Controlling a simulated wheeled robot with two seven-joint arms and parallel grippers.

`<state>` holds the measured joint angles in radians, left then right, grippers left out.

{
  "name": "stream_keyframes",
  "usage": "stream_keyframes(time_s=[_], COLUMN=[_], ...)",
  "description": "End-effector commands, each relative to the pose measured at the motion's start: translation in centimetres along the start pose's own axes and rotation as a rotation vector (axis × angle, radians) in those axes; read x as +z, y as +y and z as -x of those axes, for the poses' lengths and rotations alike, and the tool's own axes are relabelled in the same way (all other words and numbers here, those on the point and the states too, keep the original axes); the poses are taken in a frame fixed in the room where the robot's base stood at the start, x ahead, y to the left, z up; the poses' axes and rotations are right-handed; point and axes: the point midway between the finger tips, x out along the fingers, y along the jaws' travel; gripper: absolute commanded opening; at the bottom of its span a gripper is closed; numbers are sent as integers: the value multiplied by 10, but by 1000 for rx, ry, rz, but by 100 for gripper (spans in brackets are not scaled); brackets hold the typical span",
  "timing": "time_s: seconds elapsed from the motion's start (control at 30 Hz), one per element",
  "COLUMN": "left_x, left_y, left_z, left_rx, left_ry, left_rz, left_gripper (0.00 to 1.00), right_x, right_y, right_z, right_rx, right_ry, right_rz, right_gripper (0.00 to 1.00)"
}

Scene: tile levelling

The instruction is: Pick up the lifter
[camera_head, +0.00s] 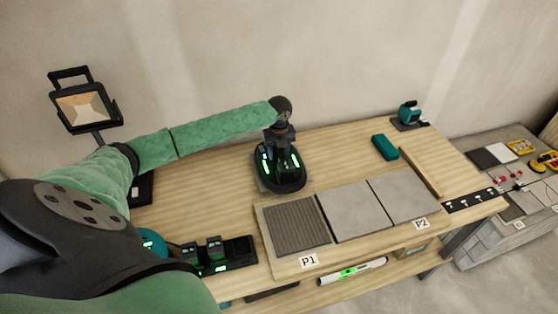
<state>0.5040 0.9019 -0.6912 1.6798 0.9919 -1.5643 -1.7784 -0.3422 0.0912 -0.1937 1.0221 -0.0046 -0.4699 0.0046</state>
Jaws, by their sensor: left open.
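My left arm reaches in from the left in a green sleeve. Its dark wrist points down at the back middle of the bench, and my left gripper (281,149) is open there. Gripper and lifter overlap as dark shapes, so I cannot tell where one ends, and the fingertips are hidden. I cannot tell whether the fingers touch the lifter or stand around its handle. My right gripper is not in view.
A board on the wooden bench (335,150) holds a ribbed dark patch (295,224) by label P1 and two grey tiles (358,210) towards P2. A teal block (384,147) lies behind. A black device (230,250) stands front left. A lamp (84,105) stands back left.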

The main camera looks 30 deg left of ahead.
Motion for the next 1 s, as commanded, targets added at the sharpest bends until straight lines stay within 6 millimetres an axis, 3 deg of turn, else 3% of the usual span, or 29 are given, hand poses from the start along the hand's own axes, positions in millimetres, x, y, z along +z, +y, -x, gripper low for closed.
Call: stream_keyframes(time_s=[0.87, 1.0], left_x=[0, 0], left_y=[0, 0], left_z=[-5, -5], left_rx=[0, 0], left_ry=[0, 0], left_rz=[0, 0], left_gripper=[47, 22], right_x=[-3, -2], right_y=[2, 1], right_z=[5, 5], right_rx=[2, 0], right_ry=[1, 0], right_rz=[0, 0], right_gripper=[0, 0])
